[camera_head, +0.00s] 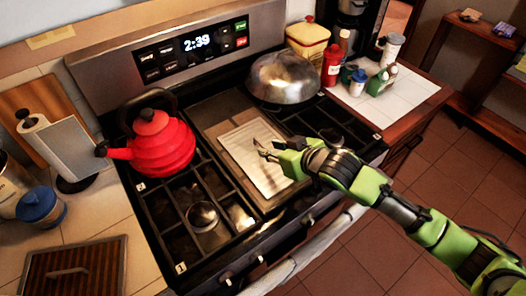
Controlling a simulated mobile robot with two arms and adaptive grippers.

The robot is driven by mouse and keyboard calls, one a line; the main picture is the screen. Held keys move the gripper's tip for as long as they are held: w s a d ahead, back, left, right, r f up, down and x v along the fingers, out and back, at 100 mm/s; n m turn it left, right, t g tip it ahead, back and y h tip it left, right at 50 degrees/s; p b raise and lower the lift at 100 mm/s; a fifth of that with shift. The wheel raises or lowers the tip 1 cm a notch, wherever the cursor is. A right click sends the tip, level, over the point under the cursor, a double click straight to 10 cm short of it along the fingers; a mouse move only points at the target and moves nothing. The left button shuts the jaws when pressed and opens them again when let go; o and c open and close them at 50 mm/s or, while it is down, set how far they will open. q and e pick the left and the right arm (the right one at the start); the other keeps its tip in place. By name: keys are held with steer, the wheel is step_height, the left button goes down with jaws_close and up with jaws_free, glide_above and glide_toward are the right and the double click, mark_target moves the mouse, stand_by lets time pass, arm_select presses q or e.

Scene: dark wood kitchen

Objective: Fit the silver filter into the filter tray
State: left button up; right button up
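A light silver, ribbed rectangular panel (245,134), which looks like the silver filter, lies on the dark flat plate (214,112) in the middle of the stove top. My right gripper (258,148) comes in from the right and is over the panel. Its thin fingers look apart, with nothing seen between them. I cannot tell whether it touches the panel. The gripper hides part of the panel's right side. I cannot pick out a filter tray for certain. My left gripper is not in view.
A red kettle (160,147) stands on the left burners, and a silver dome (285,77) at the back right. Several bottles (357,82) stand on the right counter. A paper towel roll (60,148) and a wooden board (75,270) are at left.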

mark_target(263, 146)
steer(key=shift+p+x, duration=0.8)
steer(key=shift+x, duration=1.5)
steer(key=shift+w+a+f, duration=0.2)
steer(key=shift+w+f, duration=0.15)
steer(key=shift+w, duration=0.1)
jaws_close()
